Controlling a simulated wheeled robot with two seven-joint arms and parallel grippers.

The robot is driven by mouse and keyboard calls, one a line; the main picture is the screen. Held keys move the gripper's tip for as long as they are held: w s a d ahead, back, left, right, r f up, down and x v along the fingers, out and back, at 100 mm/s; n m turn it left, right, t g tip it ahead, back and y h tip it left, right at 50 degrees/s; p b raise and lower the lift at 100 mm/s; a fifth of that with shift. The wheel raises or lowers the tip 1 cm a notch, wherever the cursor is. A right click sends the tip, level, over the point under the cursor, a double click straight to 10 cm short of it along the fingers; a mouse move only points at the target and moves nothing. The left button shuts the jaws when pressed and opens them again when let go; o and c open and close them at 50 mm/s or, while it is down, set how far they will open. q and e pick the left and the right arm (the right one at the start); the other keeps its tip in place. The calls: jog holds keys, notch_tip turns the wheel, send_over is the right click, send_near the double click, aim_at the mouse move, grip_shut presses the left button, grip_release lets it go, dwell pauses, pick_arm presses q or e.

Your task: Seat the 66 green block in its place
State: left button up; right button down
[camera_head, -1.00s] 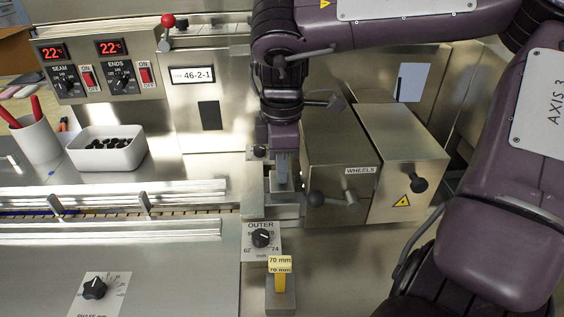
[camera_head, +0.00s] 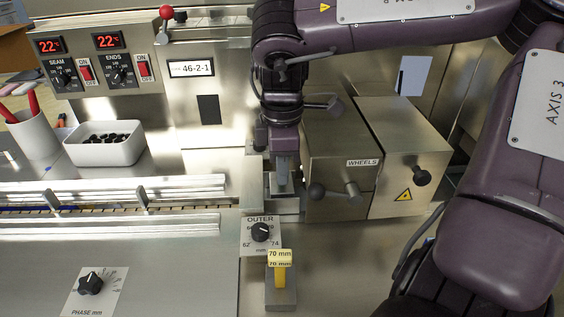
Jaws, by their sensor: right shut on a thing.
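My right gripper (camera_head: 282,181) points down between the wheels housing and the metal plate to its left. Its grey fingers are low at a small metal seat (camera_head: 285,205) behind the outer dial. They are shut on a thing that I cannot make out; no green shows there. The 66 green block is not recognisable anywhere in view. A yellow block marked 70 mm (camera_head: 280,258) stands upright on a grey base (camera_head: 281,297) in front of the outer dial (camera_head: 260,233). My left gripper is not in view.
The front-left plate (camera_head: 170,270) is mostly bare.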

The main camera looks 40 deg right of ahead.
jog(key=shift+f+b, duration=0.9)
jog(key=shift+f, duration=0.35)
dwell(0.3)
jog(key=c, duration=1.3)
grip_release()
notch_tip(320, 180, up, 8)
jog(key=shift+f+p, duration=0.1)
jog(key=shift+p, duration=0.5)
